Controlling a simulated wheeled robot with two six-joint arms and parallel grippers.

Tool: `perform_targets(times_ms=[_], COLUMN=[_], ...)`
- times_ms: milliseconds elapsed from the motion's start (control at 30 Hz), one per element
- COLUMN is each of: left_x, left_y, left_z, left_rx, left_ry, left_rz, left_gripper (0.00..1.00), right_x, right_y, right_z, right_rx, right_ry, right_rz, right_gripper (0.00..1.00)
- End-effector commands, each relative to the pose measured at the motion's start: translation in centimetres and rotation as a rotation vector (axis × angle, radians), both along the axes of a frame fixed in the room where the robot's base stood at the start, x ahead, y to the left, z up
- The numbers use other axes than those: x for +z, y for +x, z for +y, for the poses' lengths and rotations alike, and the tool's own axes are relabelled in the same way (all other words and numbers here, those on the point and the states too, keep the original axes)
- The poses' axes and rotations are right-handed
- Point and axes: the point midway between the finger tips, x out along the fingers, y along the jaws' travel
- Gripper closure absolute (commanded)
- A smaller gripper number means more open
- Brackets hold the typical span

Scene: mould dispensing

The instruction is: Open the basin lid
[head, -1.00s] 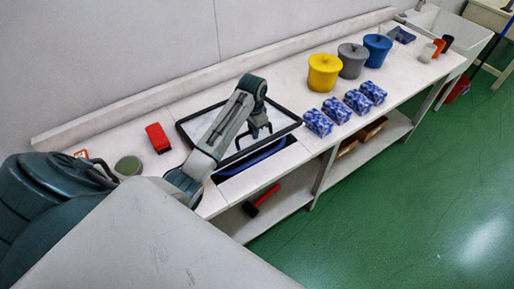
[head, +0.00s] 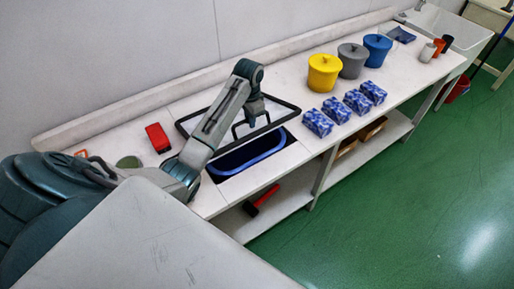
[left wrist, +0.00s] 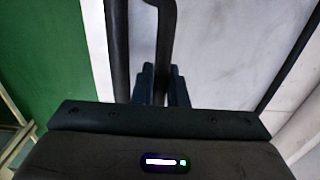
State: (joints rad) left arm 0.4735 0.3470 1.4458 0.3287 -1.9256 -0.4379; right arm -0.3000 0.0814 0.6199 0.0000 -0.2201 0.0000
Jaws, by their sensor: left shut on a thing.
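The basin lid (head: 285,105) is a pale panel with a black frame and a black bar handle. It lies toward the wall side of the opening in the bench. The basin (head: 222,165), dark inside with a blue rim, shows uncovered along the front. My left gripper (head: 249,121) is shut on the lid's handle, and my forearm hides part of the lid. In the left wrist view the fingers (left wrist: 160,84) close around the black handle bar (left wrist: 166,25). My right gripper is not in view.
A red box (head: 158,138) and a green round thing (head: 129,162) lie left of the lid. Patterned blue boxes (head: 318,123) and yellow (head: 324,73), grey (head: 352,60) and blue (head: 377,50) lidded pots stand to the right. A wall runs behind the bench.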

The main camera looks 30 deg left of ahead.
Motion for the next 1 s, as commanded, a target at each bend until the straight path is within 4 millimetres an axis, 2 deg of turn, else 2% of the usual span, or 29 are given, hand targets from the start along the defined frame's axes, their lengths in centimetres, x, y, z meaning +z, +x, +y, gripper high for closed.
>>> perform_targets(times_ms=[167, 533, 1000], left_x=[0.3, 3.4, 4.1], left_y=[0.1, 0.8, 1.1], left_z=[0.2, 2.1, 2.7], left_rx=[0.002, 0.002, 0.003], left_ry=[0.002, 0.002, 0.003], left_rz=[-0.001, 0.0, 0.0], left_gripper=[1.0, 1.0, 1.0], right_x=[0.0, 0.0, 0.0], right_y=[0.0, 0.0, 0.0], right_z=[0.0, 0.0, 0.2], right_rx=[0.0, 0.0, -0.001], right_ry=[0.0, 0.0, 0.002], right_rz=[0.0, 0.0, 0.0], right_gripper=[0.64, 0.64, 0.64])
